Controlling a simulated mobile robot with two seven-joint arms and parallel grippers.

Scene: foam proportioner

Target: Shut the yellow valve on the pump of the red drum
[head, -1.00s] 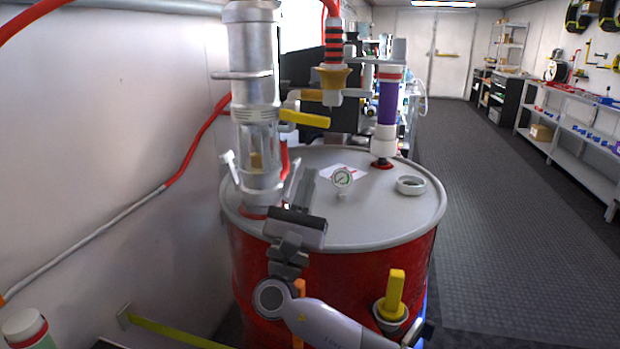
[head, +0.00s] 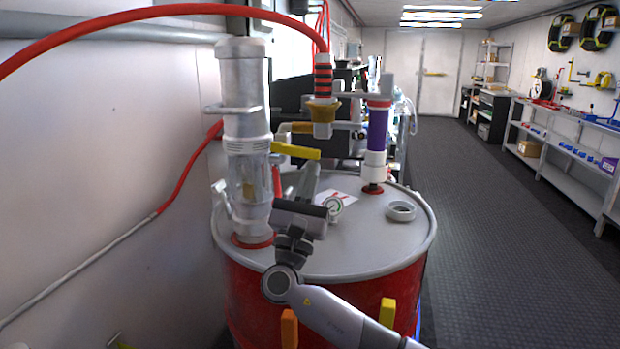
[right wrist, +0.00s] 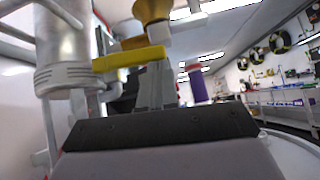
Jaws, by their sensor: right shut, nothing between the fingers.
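The red drum (head: 330,300) with its grey lid stands in front of me. The pump (head: 245,130), a grey and clear upright cylinder, rises from the left of the lid. Its yellow valve handle (head: 296,151) sticks out to the right, roughly level; it also shows in the right wrist view (right wrist: 130,57). My right gripper (head: 312,168) is shut and empty, pointing up just below the handle. In the right wrist view its fingers (right wrist: 155,85) end at the handle's lower edge; I cannot tell whether they touch. My left gripper is not in view.
A red hose (head: 160,15) arches to a brass fitting (head: 322,110) above the handle. A purple tube (head: 377,130), a gauge (head: 334,206) and a grey ring (head: 400,211) are on the lid. A wall is close on the left; open floor (head: 500,240) lies right.

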